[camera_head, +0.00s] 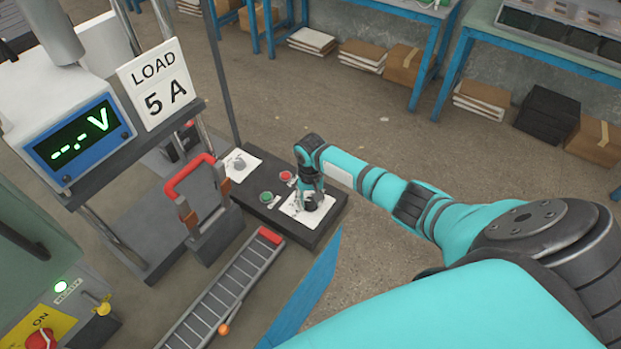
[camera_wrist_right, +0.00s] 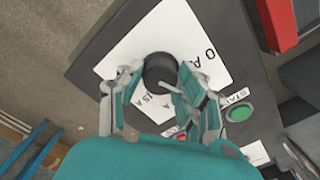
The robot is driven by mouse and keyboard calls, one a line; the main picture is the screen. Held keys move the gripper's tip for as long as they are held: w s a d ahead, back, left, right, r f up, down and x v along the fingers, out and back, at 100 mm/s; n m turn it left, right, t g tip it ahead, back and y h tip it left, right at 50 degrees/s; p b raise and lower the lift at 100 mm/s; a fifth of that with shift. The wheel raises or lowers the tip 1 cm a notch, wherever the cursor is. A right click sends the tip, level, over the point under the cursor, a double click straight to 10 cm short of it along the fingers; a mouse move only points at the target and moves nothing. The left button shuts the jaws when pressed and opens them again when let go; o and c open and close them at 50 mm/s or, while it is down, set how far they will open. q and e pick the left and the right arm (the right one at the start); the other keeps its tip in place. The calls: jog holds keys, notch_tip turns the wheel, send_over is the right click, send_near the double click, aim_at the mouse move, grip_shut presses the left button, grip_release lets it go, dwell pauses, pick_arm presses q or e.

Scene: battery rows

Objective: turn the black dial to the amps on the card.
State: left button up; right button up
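The card (camera_head: 158,83) at the upper left reads "LOAD 5 A". The black dial (camera_head: 311,204) sits on a white labelled plate (camera_head: 291,210) on a dark control box. In the right wrist view the dial (camera_wrist_right: 160,69) shows as a round black knob, with "0 A" printed to its right and other amp marks below it, partly hidden. My right gripper (camera_wrist_right: 162,72) reaches down with one finger on each side of the dial. I cannot tell whether the fingers touch it. The dial's pointer setting is unclear. My left gripper is not in view.
A green button (camera_head: 267,198) and a red button (camera_head: 286,176) sit beside the dial's plate. A second plate with a grey knob (camera_head: 240,164) lies farther back. A meter (camera_head: 82,140) shows "--.- V".

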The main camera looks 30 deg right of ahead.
aim_at(310, 201)
jog(key=o, duration=0.5)
jog(key=shift+c, duration=0.2)
notch_tip(310, 201, up, 12)
dwell(0.6)
